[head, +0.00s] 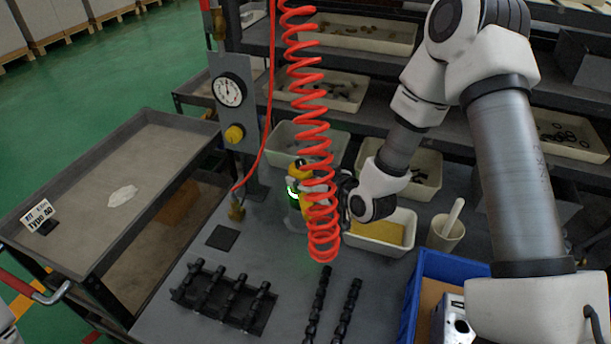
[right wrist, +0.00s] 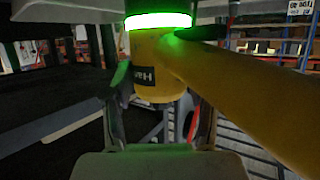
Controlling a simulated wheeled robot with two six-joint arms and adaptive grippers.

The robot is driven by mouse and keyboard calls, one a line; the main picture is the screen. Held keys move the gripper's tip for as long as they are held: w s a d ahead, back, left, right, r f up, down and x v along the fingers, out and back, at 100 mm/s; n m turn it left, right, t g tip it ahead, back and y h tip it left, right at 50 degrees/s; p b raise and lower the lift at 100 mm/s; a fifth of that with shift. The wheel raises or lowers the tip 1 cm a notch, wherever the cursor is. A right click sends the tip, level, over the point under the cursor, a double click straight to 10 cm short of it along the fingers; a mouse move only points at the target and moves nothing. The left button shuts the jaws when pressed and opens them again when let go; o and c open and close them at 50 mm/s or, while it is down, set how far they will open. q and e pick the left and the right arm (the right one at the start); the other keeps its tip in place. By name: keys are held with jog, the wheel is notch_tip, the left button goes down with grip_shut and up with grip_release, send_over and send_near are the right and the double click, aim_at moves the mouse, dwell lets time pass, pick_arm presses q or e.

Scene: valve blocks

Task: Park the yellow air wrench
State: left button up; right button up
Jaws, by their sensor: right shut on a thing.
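The yellow air wrench (head: 308,198) is above the grey bench, partly hidden behind the coiled red hose (head: 308,88). A green light ring glows on it. My right gripper (head: 343,200) reaches it from the right and is shut on it. In the right wrist view, the yellow body (right wrist: 155,58) with its lit green ring sits between the two fingers (right wrist: 158,125), and a thick yellow part runs to the lower right. I cannot tell whether the wrench touches anything below it. My left gripper is not in view.
A panel with a gauge (head: 229,91) and yellow knob (head: 235,133) stands left of the hose. A dark square pad (head: 222,237), a black rack (head: 222,297) and black valve strips (head: 318,305) lie in front. Bins, a cup (head: 445,232) and a blue crate (head: 425,278) crowd the right.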

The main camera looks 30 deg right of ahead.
jog(key=shift+f+b, duration=0.35)
jog(key=shift+f, duration=0.05)
jog(key=o, duration=1.6)
jog(key=shift+o, duration=0.2)
jog(key=shift+s+f, duration=0.1)
jog(key=v, duration=0.7)
jog(key=shift+s, duration=0.15)
